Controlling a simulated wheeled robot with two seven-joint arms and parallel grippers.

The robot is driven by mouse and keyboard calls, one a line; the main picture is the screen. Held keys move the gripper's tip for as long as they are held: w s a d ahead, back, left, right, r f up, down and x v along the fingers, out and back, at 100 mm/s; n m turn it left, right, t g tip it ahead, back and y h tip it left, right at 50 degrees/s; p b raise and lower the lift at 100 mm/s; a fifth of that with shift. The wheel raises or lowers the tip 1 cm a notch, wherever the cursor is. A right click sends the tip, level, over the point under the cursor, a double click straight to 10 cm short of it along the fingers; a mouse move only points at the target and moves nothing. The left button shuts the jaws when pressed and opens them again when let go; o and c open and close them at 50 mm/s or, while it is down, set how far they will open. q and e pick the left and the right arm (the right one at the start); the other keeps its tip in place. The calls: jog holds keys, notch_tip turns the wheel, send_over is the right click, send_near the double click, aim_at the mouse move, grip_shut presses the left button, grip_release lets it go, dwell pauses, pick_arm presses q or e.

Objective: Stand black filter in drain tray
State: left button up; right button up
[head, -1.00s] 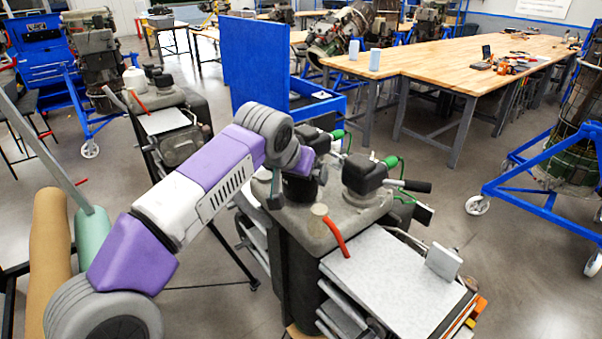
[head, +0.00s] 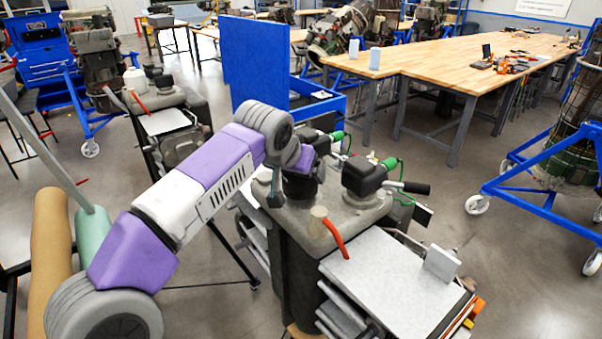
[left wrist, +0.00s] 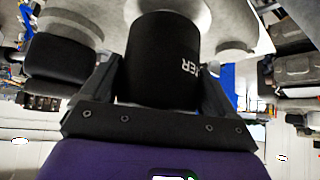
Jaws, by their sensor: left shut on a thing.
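The black filter (left wrist: 160,60) is a dark cylinder with white lettering, between the two fingers of my left gripper (left wrist: 158,88) in the left wrist view. My left gripper is shut on it. In the head view my left gripper (head: 296,186) is over the grey moulded top of a dark cart, which looks like the drain tray (head: 335,232). The filter (head: 303,188) shows there partly behind a finger. It looks upright, and I cannot tell whether its base touches the tray. My right gripper is not in view.
A black pump unit with a handle (head: 365,180) stands on the cart right of the gripper. A flat grey work surface (head: 390,280) with a small upright block (head: 441,262) is at the right front.

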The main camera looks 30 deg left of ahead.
pick_arm(q)
jog(key=shift+r, duration=0.25)
jog(key=shift+r+p, duration=0.85)
jog(key=shift+p, duration=0.1)
